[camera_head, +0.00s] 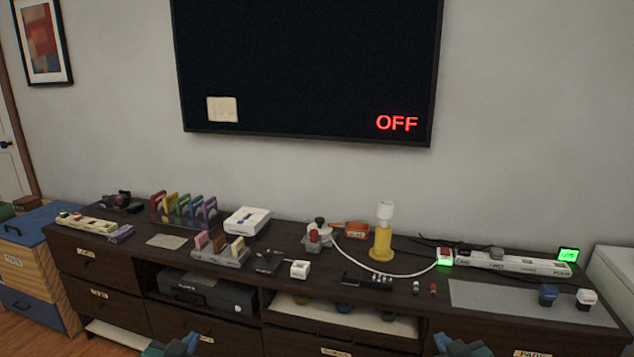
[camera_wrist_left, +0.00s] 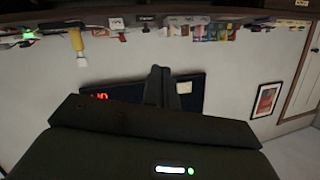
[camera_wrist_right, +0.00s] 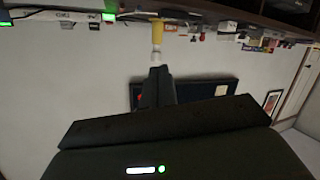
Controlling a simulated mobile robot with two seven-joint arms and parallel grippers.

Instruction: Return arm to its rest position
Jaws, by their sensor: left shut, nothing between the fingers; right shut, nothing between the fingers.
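My left gripper (camera_wrist_left: 160,72) is shut and empty, its dark fingers held together in the left wrist view. My right gripper (camera_wrist_right: 158,72) is also shut and empty in the right wrist view. In the head view only small teal parts of my left arm (camera_head: 172,347) and my right arm (camera_head: 464,347) show at the bottom edge, in front of the cabinet. Neither gripper touches anything. The wrist views show the room upside down, with the wall and TV beyond the fingers.
A dark cabinet (camera_head: 410,307) spans the view, its top crowded with small items. A yellow lamp-like object (camera_head: 381,243), a white power strip (camera_head: 510,262) and a coloured rack (camera_head: 183,212) stand on it. A TV (camera_head: 310,70) reading OFF hangs above. A blue-topped chest (camera_head: 35,255) stands left.

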